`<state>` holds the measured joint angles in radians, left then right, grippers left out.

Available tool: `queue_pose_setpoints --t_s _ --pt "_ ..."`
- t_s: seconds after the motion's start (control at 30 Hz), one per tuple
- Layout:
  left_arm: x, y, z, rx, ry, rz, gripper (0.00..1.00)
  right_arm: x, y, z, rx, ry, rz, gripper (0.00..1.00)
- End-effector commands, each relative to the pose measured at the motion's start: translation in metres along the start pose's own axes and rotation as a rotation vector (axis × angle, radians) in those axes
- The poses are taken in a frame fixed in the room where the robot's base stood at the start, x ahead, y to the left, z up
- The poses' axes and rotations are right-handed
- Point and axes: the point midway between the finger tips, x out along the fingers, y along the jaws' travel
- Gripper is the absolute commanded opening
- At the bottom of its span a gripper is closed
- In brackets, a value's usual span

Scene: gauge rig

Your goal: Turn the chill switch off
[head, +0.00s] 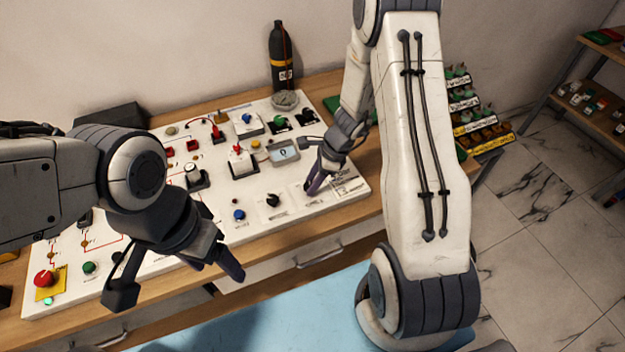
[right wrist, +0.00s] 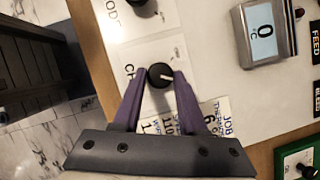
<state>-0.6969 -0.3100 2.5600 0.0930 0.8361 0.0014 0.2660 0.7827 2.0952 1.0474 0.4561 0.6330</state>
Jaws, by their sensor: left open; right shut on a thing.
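The chill switch (right wrist: 160,76) is a round black knob with a white pointer line on a white plate. Its label is partly covered, with "CH" showing in the right wrist view. My right gripper (right wrist: 159,80) is shut on the knob, one purple finger on each side. The pointer line points right in that view. In the head view my right gripper (head: 316,181) is at the panel's right front part, and its fingers hide the knob. My left gripper (head: 214,268) is open and empty above the panel's front edge.
The white panel (head: 318,205) carries several other controls, including a black mode knob (head: 272,200), a blue button (head: 239,215) and a display (head: 283,151) reading 0. A dark bottle (head: 283,60) stands behind. A printed job card (right wrist: 215,118) lies beside the switch.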

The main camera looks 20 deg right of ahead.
Motion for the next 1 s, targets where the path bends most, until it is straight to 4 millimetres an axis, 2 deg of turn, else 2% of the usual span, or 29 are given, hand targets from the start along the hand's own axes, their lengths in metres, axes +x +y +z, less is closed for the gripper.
queue_pose_setpoints --t_s 0.43,1.0 --pt "-0.024 0.002 -0.001 -0.001 0.0 0.0 0.72 -0.002 -0.004 0.002 -0.346 -0.001 0.142 0.0" --pt "-0.022 0.002 -0.001 -0.001 0.0 0.0 0.72 0.001 -0.008 0.004 -0.828 0.0 0.34 0.0"
